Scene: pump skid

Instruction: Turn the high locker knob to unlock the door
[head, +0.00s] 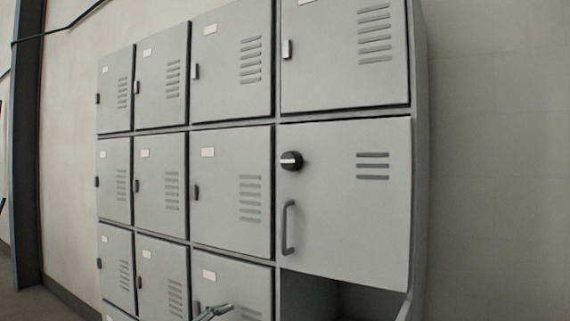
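The locker knob (291,161) is a round black knob with a pale pointer bar lying roughly horizontal. It sits at the upper left of a large grey locker door (345,215), above a vertical grey bar handle (288,227). The door looks shut; whether it is locked does not show. What seems to be my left gripper (218,310) just enters at the bottom edge, left of and well below the knob, apart from it. Only its tip shows, so its opening cannot be told.
Several other grey locker doors (231,190) with vents and small latches fill the left and top. A plain wall (500,180) is on the right.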

